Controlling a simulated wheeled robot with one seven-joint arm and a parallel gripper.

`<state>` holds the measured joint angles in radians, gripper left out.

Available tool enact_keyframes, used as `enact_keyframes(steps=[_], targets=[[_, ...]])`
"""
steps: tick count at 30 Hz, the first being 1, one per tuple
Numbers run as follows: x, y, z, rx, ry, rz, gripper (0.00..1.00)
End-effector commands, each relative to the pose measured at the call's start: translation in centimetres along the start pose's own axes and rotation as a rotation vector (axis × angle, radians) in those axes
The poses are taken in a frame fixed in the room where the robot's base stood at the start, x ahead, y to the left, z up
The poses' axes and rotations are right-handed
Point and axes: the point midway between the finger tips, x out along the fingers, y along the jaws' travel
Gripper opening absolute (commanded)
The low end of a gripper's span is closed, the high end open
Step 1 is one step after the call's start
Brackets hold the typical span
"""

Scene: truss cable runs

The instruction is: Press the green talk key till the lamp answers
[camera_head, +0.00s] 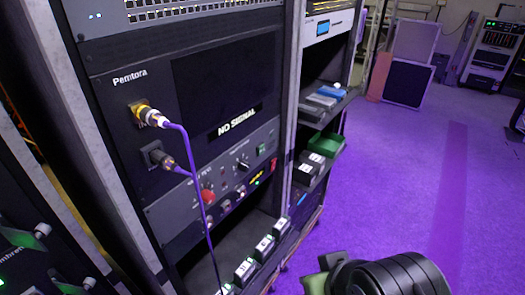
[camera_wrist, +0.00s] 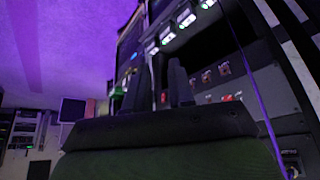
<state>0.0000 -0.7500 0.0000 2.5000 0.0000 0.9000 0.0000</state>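A small green key (camera_head: 262,149) sits on the grey control panel (camera_head: 180,208) at the right, below the black "NO SIGNAL" screen. It is too small to read any label. Small lit yellow marks (camera_head: 257,178) show below it; I cannot tell which is the lamp. My arm shows at the bottom right of the head view, apart from the rack; its fingers are not visible there. In the wrist view my gripper (camera_wrist: 156,80) has two dark fingers standing apart with nothing held between them. The rack panel shows behind and to the right of them, upside down; I cannot pick out the green key there.
A purple cable (camera_head: 196,178) hangs from connectors on the Pemtora unit in front of the panel's left part. A red knob (camera_head: 208,197) is near it. White-labelled black blocks (camera_head: 264,247) stand on the shelf below. Purple floor (camera_head: 400,165) is clear to the right.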

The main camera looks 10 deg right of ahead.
Motion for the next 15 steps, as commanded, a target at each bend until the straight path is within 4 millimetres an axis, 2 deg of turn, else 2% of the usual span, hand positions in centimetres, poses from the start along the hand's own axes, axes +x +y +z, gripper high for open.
enact_keyframes(steps=[1, 4, 15], targets=[[0.0, 0.0, 0.0, 0.0, 0.0, 0.0, 0.15], [0.0, 0.0, 0.0, 0.0, 0.0, 0.0, 0.0], [0.0, 0.0, 0.0, 0.0, 0.0, 0.0, 0.0]])
